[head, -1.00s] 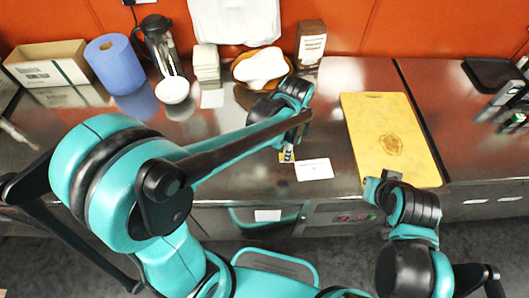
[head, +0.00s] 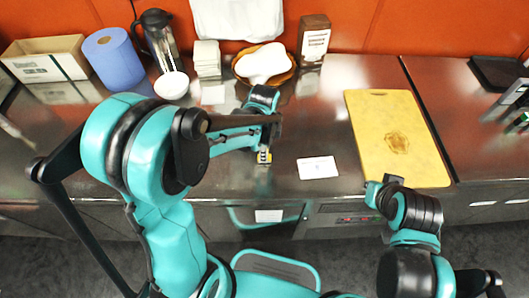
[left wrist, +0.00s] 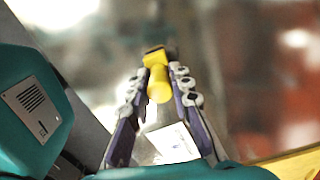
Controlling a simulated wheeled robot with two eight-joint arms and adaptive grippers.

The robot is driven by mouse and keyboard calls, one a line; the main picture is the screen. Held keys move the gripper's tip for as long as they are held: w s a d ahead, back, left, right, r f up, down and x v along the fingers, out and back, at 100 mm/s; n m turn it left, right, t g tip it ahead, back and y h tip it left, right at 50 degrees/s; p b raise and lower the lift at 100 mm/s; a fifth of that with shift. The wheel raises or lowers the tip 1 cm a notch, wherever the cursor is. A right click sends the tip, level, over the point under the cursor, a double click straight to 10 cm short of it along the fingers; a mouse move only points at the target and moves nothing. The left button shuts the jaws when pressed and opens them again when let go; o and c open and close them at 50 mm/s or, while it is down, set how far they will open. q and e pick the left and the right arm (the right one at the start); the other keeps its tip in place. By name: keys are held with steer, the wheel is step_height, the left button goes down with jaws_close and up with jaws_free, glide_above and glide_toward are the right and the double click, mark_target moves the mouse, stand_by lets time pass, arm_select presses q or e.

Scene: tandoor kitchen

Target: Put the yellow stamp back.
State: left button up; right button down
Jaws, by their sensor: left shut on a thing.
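The yellow stamp (left wrist: 158,82) is between the fingers of my left gripper (left wrist: 158,88) in the left wrist view. It has a yellow handle and block with a dark end pointing away. In the head view my left gripper (head: 264,152) is over the steel counter, shut on the stamp, of which only a little yellow (head: 268,158) shows. I cannot tell if the stamp touches the counter. A white card (head: 318,167) lies on the counter to the right of the gripper. My right gripper (head: 384,186) is by the counter's front edge, below the yellow board; its fingers are unclear.
A yellow cutting board (head: 370,130) lies to the right on the counter (head: 230,180). Along the back stand a box (head: 45,66), blue roll (head: 113,62), flask (head: 159,40), white bowl (head: 172,86), basket with white cloth (head: 264,64) and brown packet (head: 313,40).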

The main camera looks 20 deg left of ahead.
arm_select(q)
steer(key=shift+f, duration=0.15)
steer(key=o, duration=0.9)
